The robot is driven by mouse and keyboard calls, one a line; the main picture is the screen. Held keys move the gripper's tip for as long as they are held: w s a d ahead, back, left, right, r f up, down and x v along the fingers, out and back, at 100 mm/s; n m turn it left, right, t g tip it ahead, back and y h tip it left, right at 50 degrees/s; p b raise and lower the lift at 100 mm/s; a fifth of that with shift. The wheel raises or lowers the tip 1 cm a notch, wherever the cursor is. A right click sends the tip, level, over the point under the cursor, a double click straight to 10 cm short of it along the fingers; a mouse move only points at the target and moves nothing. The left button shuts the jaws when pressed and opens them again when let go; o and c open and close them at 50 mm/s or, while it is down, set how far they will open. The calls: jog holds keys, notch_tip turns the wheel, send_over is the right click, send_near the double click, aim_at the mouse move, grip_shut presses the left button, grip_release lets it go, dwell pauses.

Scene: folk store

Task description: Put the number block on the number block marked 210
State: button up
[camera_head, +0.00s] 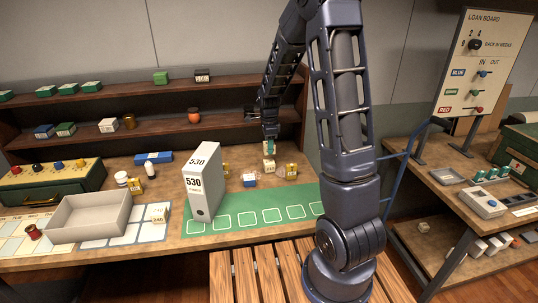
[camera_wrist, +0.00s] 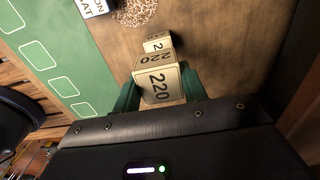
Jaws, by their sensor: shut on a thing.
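My gripper (camera_head: 268,143) is over the back of the workbench, with its green fingers pointing down. In the wrist view, my gripper (camera_wrist: 160,88) is shut on a cream number block (camera_wrist: 158,86) marked 220. Another cream block (camera_wrist: 157,43) shows just past it, with only a "2" readable and the rest hidden. In the head view, a cream block (camera_head: 269,164) sits below the fingers; its number is too small to read. I cannot tell whether the two blocks touch.
A tall grey binder (camera_head: 203,185) marked 530 stands left of the gripper, on a green mat (camera_head: 270,198) with outlined squares. A grey tray (camera_head: 90,222) lies at left. Shelves (camera_head: 160,128) stand behind.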

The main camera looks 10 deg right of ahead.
jog(key=shift+f, duration=2.3)
jog(key=shift+f, duration=0.1)
jog(key=o, duration=1)
jog(key=shift+c, duration=0.2)
